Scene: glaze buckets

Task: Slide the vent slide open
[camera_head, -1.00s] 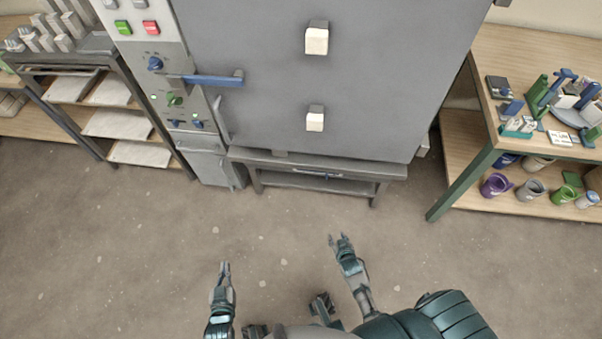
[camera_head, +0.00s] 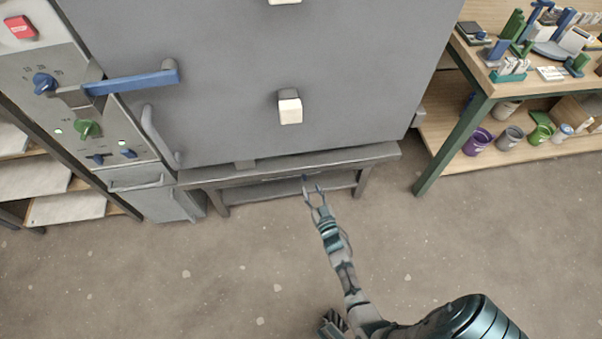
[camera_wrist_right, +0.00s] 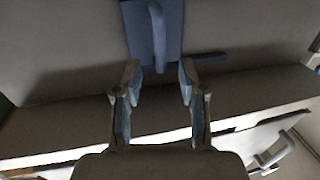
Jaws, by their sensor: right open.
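The vent slide shows in the right wrist view as a blue plate (camera_wrist_right: 172,28) with an upright blue handle (camera_wrist_right: 156,35). My right gripper (camera_head: 314,194) is open and empty in front of the low grey stand under the kiln. In the right wrist view the gripper's fingers (camera_wrist_right: 160,82) stand apart, with the handle's lower end close ahead between their tips. I cannot tell whether they touch it. In the head view the slide is too small and too close to the fingertips to make out clearly.
The grey kiln (camera_head: 230,70) has a blue lever (camera_head: 135,82) and a pale block (camera_head: 290,110) on its front. The grey stand (camera_head: 235,177) is below it. A wooden workbench (camera_head: 470,75) with tools and buckets is at right. The floor in front is clear.

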